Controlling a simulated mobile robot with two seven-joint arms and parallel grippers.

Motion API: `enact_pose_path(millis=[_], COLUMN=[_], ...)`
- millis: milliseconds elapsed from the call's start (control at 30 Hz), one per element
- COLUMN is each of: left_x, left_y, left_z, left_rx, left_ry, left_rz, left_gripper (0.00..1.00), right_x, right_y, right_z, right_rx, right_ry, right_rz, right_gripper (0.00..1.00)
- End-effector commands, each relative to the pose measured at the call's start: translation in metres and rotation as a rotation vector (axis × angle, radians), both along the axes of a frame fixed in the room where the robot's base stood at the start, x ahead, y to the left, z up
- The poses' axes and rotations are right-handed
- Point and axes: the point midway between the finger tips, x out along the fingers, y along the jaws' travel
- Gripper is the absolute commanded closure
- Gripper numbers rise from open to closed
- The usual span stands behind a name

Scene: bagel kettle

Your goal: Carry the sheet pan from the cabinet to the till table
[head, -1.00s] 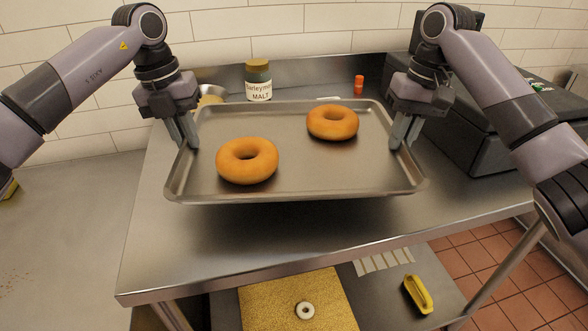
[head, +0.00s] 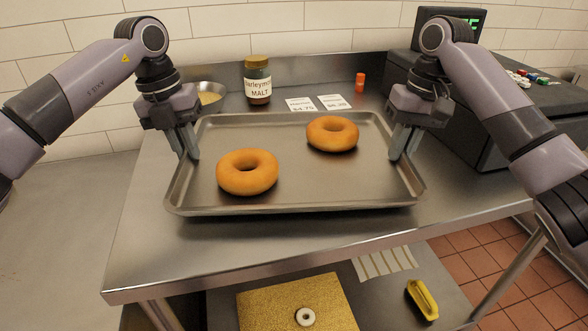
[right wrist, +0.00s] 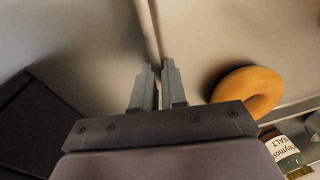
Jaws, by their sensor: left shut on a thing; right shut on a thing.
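The sheet pan (head: 300,190) is a grey metal tray, level, at the steel till table (head: 250,258). I cannot tell whether it touches the table top or hangs just above it. Two bagels lie in it, one at the front left (head: 247,181) and one at the back right (head: 332,146). My left gripper (head: 188,156) is shut on the pan's left rim. My right gripper (head: 402,156) is shut on its right rim. In the right wrist view my right fingers (right wrist: 157,70) pinch the rim, with one bagel (right wrist: 262,82) beside them.
Behind the pan stand a malt jar (head: 258,80), a metal bowl (head: 207,95), price cards (head: 301,105) and an orange-capped bottle (head: 360,83). The dark till (head: 490,110) is close on the right. A lower shelf holds a gold board (head: 270,305) and a yellow object (head: 422,299).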

Motion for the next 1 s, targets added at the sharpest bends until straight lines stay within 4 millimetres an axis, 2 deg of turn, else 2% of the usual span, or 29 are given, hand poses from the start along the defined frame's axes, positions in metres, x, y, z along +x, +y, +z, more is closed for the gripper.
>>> enact_pose_path(millis=[33,167,200,267,533,667,767,1000], left_x=[-0.001,-0.001,-0.001,-0.001,-0.001,0.0,0.0,-0.001], left_y=[-0.01,-0.01,-0.01,-0.01,-0.006,-0.004,-0.002,0.005], left_z=[-0.002,-0.008,-0.008,-0.007,-0.007,0.001,0.016,0.069], left_rx=[-0.019,-0.019,-0.018,-0.017,-0.01,-0.01,-0.01,-0.012], left_ry=[-0.006,-0.006,-0.004,-0.003,-0.001,-0.004,-0.004,-0.006], left_rz=[-0.013,-0.013,-0.014,-0.014,-0.009,-0.008,-0.007,-0.008], left_gripper=[1.0,1.0,0.82,0.63,0.63,0.63,0.63,0.63], right_x=[0.0,0.0,0.0,0.0,0.0,0.0,0.0,0.0], right_y=[0.009,0.009,0.009,0.009,0.006,0.005,0.004,0.004], right_z=[-0.002,-0.008,-0.008,-0.007,-0.008,-0.008,-0.008,-0.008], right_rx=[0.016,0.016,0.015,0.014,0.009,0.008,0.007,0.006], right_ry=[-0.007,-0.007,-0.006,-0.005,-0.002,-0.001,-0.001,0.0], right_rz=[0.014,0.014,0.013,0.013,0.009,0.008,0.008,0.007], right_gripper=[1.0,1.0,0.82,0.63,0.63,0.63,0.63,0.63])
